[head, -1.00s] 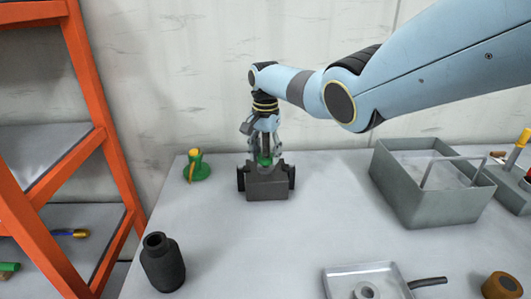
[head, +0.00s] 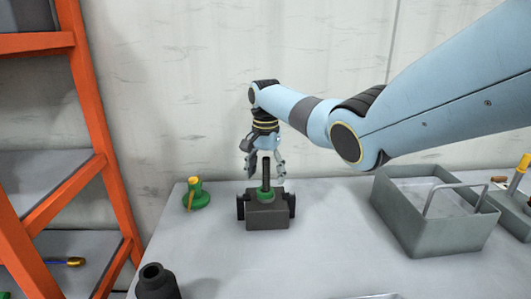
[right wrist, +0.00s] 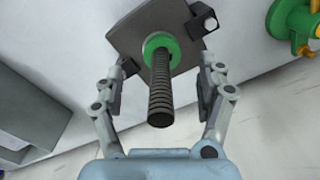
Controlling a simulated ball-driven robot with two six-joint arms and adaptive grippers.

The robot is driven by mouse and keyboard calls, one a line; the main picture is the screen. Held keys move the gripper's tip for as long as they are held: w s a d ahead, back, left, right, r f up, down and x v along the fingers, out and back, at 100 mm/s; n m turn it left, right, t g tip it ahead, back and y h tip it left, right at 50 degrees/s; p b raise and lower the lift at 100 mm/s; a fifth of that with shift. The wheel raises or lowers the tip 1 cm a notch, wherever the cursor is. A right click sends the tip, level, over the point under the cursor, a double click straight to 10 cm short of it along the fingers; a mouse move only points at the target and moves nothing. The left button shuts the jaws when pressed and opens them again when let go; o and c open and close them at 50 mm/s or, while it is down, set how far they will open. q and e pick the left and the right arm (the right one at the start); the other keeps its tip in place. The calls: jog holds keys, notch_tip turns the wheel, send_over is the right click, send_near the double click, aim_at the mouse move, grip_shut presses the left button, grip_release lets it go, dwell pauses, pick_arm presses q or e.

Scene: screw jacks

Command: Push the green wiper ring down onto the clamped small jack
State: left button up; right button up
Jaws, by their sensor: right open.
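The clamped small jack shows as a dark upright threaded spindle (head: 266,172) rising from a dark grey clamp block (head: 266,216) with black side pieces. The green wiper ring (head: 265,196) is around the foot of the spindle, low at the block's top; in the right wrist view the ring (right wrist: 150,42) also encircles the spindle (right wrist: 160,92). Whether it is fully seated I cannot tell. My right gripper (head: 265,176) is open and empty, its fingers spread on both sides of the spindle, above the ring. My left gripper is out of view.
A green jack with a yellow top (head: 195,196) stands left of the block. A grey open box (head: 440,240) with a handle stands to the right. A dark bottle-shaped part (head: 156,283) is at the front left. An orange-framed shelf (head: 95,140) stands at the left edge.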

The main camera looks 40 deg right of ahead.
notch_tip(320, 180, up, 9)
jog(key=shift+f, duration=0.1)
dwell(0.7)
